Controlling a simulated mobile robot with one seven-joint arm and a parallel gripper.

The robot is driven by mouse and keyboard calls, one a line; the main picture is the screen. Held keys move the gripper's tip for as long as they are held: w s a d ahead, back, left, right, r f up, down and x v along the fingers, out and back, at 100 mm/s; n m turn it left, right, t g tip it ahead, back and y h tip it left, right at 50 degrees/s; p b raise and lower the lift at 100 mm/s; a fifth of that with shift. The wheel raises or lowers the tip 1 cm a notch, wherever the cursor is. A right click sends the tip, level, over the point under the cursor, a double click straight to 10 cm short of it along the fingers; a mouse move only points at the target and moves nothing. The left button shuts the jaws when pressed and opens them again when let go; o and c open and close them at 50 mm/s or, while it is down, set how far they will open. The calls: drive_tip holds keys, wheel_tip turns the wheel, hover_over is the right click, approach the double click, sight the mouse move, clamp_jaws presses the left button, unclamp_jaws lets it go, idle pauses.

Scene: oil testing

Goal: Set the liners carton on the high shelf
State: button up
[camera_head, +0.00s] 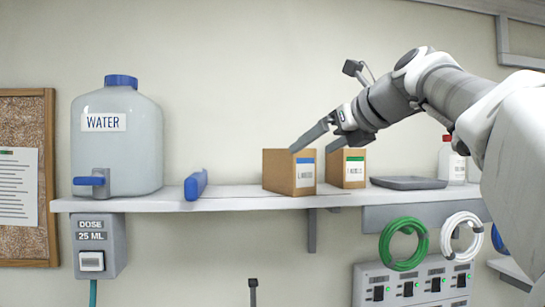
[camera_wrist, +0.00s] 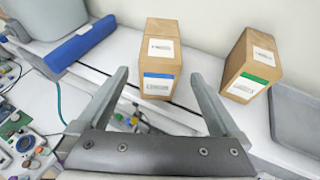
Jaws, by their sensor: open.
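Two brown cartons stand upright on the white wall shelf (camera_head: 235,203). The left carton (camera_head: 281,173) has a blue-striped label and also shows in the wrist view (camera_wrist: 162,46). The right carton (camera_head: 333,170) has a green-striped label and also shows in the wrist view (camera_wrist: 237,62). The print is too small to tell surely which is the liners carton. My gripper (camera_head: 318,142) is open and empty near the cartons' tops. In the wrist view its fingers (camera_wrist: 159,77) point toward the blue-labelled carton, which appears between and beyond the fingertips.
A water jug (camera_head: 118,145) and a blue object (camera_head: 196,185) stand left on the shelf. A grey tray (camera_head: 408,183) and a red-capped bottle (camera_head: 451,160) stand right. Hose coils (camera_head: 404,244) hang below. Bare shelf shows between the blue object and the left carton.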

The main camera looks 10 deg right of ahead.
drive_tip(key=shift+s+d+r, duration=0.1)
drive_tip(key=shift+s, duration=0.2)
drive_tip(key=s+a+f+n+g+h, duration=0.1)
drive_tip(key=s+f+n+g, duration=0.1)
drive_tip(key=s+f+n, duration=0.6)
drive_tip(key=s+a+f+n+g+h, duration=0.1)
drive_tip(key=s+f+n+g+h, duration=0.1)
drive_tip(key=s+f+n, duration=0.7)
drive_tip(key=s+a+f+n+g+h, duration=0.2)
drive_tip(key=s+f+n, duration=0.6)
drive_tip(key=f+n, duration=0.6)
wheel_tip(320, 180, down, 7)
drive_tip(key=shift+s+f+n+g, duration=0.1)
drive_tip(key=shift+s+n+g, duration=0.15)
drive_tip(key=shift+g, duration=0.25)
drive_tip(key=shift+a, duration=0.1)
